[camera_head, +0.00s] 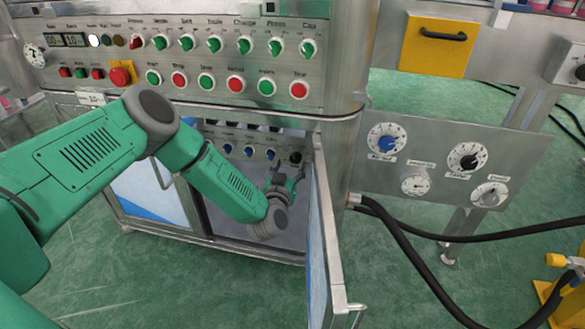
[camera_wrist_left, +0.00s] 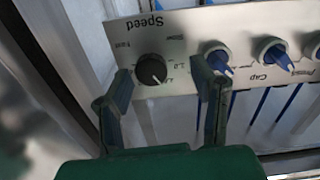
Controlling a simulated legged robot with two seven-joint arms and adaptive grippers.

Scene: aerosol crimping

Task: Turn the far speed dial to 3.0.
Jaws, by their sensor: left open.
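The black speed dial (camera_wrist_left: 151,68) is on a metal panel (camera_wrist_left: 188,30) in the left wrist view, which shows the lettering upside down. Its pale pointer mark is at its lower right in that view; the scale figures are too small to read surely. My left gripper (camera_wrist_left: 163,88) is open, one finger to each side of the dial, with nothing gripped. In the head view the left gripper (camera_head: 286,183) reaches into the open cabinet, just below the black dial (camera_head: 296,157) at the right end of the row. My right gripper is not in view.
Blue knobs (camera_wrist_left: 273,52) stand beside the dial, the nearest close to one finger. The open cabinet door (camera_head: 321,235) stands right of my left arm. A metal panel with dials (camera_head: 430,150) is further right. The upper control panel (camera_head: 210,65) is above.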

